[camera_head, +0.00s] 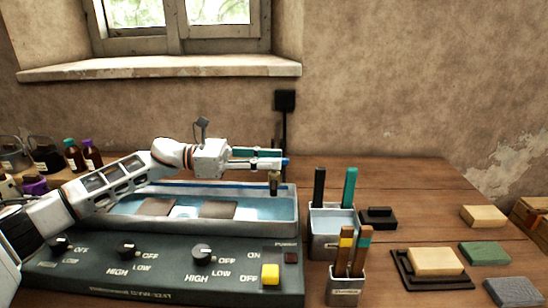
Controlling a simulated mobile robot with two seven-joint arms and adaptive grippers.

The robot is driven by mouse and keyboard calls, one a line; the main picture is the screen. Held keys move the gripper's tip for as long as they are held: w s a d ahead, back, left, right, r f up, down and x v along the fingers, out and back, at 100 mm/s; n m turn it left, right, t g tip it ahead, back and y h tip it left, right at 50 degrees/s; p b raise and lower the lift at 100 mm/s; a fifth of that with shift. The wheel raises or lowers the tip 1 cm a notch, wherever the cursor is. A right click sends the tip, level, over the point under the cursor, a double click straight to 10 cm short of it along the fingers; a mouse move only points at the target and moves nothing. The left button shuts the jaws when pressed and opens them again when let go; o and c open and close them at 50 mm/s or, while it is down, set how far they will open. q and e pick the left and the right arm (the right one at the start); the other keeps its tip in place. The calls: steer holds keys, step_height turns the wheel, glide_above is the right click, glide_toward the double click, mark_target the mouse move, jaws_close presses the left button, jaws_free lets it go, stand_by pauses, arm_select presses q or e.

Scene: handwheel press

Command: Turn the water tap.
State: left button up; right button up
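My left gripper (285,158) reaches in from the left over the far right part of a long basin (298,212) of bluish water. Its fingers point right, and the gap between them is hard to make out. My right gripper is out of view.
A control panel (150,285) with black knobs and a yellow button (270,273) fronts the basin. A dark upright post (285,100) stands behind. Right are a metal holder (325,248) with sticks, a brush cup (346,290) and several blocks (436,261). Bottles (91,155) stand left.

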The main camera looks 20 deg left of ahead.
arm_select(q)
steer(key=shift+w+d, duration=0.1)
steer(key=shift+d, duration=0.3)
steer(key=shift+w+d, duration=0.1)
steer(key=shift+d, duration=0.1)
